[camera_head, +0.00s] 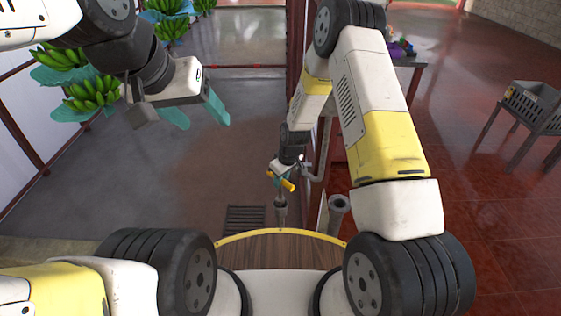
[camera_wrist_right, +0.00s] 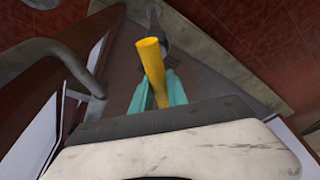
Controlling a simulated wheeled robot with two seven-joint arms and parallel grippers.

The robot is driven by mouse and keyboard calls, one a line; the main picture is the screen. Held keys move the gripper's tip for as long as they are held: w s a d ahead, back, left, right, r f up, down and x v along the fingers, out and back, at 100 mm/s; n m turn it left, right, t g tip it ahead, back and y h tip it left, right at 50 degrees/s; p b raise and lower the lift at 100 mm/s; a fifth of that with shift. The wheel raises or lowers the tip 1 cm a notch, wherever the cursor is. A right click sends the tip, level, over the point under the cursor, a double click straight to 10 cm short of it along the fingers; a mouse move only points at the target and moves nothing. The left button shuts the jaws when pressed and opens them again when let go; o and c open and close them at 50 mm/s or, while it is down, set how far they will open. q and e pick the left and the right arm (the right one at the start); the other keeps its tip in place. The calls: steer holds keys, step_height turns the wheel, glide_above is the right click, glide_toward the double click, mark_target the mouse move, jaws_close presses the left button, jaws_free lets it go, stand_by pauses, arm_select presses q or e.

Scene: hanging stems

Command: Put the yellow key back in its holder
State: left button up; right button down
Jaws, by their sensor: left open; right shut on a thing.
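The yellow key (camera_head: 288,184) is a short bright yellow rod, held between the teal fingers of my right gripper (camera_head: 281,177). In the right wrist view the yellow key (camera_wrist_right: 151,66) stands up from between the fingers of that gripper (camera_wrist_right: 156,92), its free end pointing away from the wrist. A grey upright post (camera_head: 281,210) shows just below the key in the head view. I cannot tell whether it is the holder or whether they touch. My left gripper (camera_head: 198,113) is open and empty at upper left, well apart from the key.
A grey open pipe (camera_head: 339,203) stands right of the post. A dark red frame (camera_head: 297,60) rises beside my right arm. A floor grate (camera_head: 245,218) lies left of the post. Green banana bunches (camera_head: 92,92) hang at far left. A grey basin stand (camera_head: 533,106) is at right.

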mark_target(280, 197)
steer(key=shift+f, duration=2.85)
stand_by(1.6)
steer(key=c, duration=0.8)
jaws_free()
steer(key=shift+c, duration=0.2)
steer(key=shift+r, duration=4.3)
